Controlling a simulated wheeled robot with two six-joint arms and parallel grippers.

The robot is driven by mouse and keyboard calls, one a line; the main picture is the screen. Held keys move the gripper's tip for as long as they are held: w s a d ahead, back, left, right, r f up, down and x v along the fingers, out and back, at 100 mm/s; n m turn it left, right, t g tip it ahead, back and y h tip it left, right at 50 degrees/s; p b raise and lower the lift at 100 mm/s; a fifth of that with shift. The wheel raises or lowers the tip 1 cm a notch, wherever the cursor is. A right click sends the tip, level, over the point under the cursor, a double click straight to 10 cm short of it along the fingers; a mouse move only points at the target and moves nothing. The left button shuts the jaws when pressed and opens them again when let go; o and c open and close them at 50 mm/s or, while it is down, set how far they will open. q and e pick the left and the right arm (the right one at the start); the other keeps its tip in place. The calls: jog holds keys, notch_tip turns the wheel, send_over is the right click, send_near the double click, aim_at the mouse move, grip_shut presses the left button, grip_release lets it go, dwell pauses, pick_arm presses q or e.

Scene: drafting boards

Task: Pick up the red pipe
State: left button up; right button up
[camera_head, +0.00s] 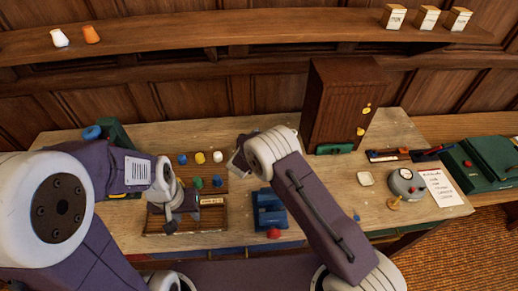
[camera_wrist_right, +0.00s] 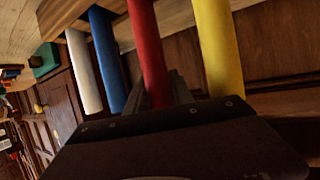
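The red pipe (camera_wrist_right: 148,45) is close up in the right wrist view, with its end running down to my right gripper (camera_wrist_right: 162,96). A dark finger shows just beside and behind it. I cannot tell whether the fingers press on it. In the head view my right gripper (camera_head: 239,163) is beside the wooden rack (camera_head: 165,229), mostly hidden by its own wrist.
White (camera_wrist_right: 84,70), blue (camera_wrist_right: 107,60) and yellow (camera_wrist_right: 217,45) pipes stand close around the red one. A blue object (camera_head: 268,209) with a red part lies right of the rack. A brown cabinet (camera_head: 340,100) stands behind. The tabletop right of my right arm has free room.

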grip_shut()
jog(key=shift+f, duration=0.1)
dwell(1.0)
